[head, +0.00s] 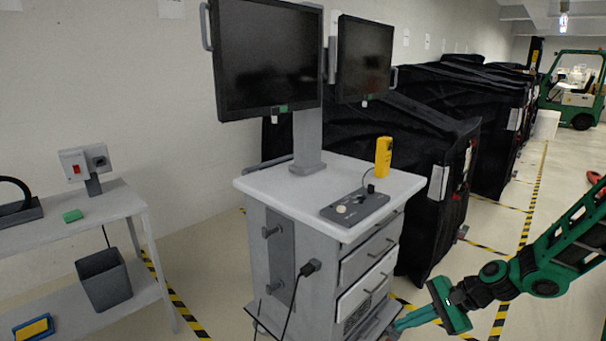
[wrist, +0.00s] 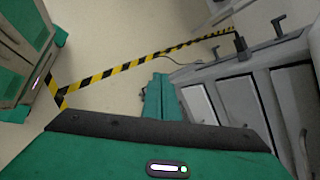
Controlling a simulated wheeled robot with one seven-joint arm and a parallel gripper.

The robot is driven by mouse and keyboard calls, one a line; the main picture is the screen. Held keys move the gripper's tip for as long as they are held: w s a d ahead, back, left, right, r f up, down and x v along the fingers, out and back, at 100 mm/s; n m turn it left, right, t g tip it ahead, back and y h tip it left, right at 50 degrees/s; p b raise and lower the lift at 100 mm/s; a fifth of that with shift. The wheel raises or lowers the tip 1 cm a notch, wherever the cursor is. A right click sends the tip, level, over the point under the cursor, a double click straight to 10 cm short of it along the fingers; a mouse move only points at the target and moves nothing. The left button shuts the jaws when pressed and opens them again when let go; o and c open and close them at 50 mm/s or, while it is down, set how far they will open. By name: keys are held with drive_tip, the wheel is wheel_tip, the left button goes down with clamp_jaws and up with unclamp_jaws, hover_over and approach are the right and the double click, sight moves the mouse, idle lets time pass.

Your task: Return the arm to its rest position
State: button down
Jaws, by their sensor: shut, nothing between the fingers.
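My arm reaches in from the right in the head view, in front of and to the right of the grey cart (head: 255,232). My gripper (head: 396,328) is low, near the cart's bottom right corner, by the lower drawers. In the wrist view the gripper fingers (wrist: 162,97) are together over the floor, with nothing between them. The cart's drawer fronts (wrist: 215,118) stand to their right. I cannot tell whether the fingertips touch the cart.
The cart carries two monitors, a yellow handheld device (head: 383,157) and a grey control box (head: 355,207). A side table (head: 65,225) with a bin (head: 104,280) stands left. Black covered carts (head: 425,140) line the wall. Floor between them and my arm is open.

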drive_tip(key=s+d+r+n+g+h, duration=0.1)
drive_tip(key=s+d+r, duration=0.3)
drive_tip(key=s, duration=0.5)
drive_tip(key=s+d+r+n+g+h, duration=0.1)
drive_tip(key=s+d+r+n+h, duration=0.3)
drive_tip(key=s+r, duration=0.5)
drive_tip(key=s+d+r+n+h, duration=0.3)
drive_tip(key=s+d+r, duration=0.2)
drive_tip(key=s, duration=0.5)
drive_tip(key=shift+d+r+g, duration=0.4)
drive_tip(key=shift+r, duration=0.3)
